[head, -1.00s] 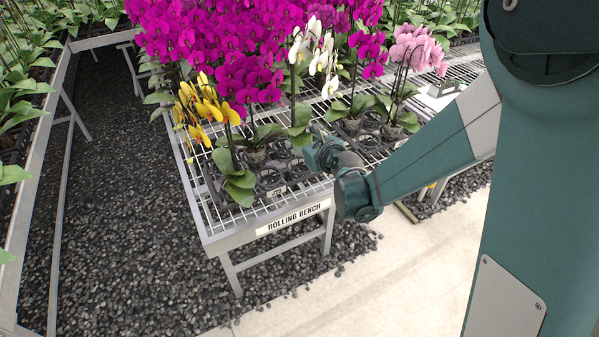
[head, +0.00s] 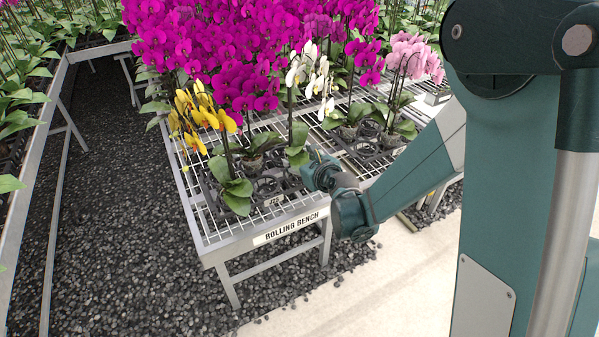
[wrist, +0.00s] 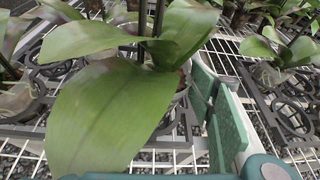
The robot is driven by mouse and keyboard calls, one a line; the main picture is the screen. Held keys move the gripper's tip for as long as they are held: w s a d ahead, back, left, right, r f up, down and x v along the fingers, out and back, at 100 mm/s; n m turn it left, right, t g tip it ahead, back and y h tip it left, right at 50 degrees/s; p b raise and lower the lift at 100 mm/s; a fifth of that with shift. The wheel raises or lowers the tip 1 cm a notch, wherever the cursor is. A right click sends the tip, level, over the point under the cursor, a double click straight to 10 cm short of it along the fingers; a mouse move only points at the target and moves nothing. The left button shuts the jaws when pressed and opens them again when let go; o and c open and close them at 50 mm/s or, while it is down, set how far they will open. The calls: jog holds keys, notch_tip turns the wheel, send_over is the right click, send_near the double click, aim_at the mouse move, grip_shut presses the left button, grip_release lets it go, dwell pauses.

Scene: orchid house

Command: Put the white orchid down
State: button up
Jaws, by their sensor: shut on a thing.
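The white orchid (head: 294,70) is upright over the front part of the rolling bench, with white blooms on tall stems. Its broad green leaves fill much of the wrist view (wrist: 115,110). My gripper (head: 308,172) is at its base, shut on its pot (wrist: 184,85). A dark tray with ring holders (head: 270,184) lies below and to the left. The pot's bottom is hidden, so I cannot tell whether it touches the tray.
A yellow orchid (head: 200,110) stands close by on the left. Pink orchids (head: 410,58) stand in a second tray to the right. Dense magenta orchids (head: 215,45) fill the bench behind. Some rings near the front edge of the wire bench (head: 240,235) are empty.

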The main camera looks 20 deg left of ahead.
jog(key=shift+f, duration=0.5)
jog(key=shift+f+b, duration=0.7)
jog(key=shift+f, duration=1.2)
jog(key=shift+f, duration=0.1)
jog(key=o, duration=1.1)
jog(key=shift+s+d+r, duration=0.2)
jog(key=shift+s+r, duration=0.05)
jog(key=shift+r, duration=0.05)
jog(key=p+v, duration=0.3)
jog(key=v, duration=0.8)
jog(key=shift+s+d, duration=0.1)
jog(key=shift+s, duration=0.05)
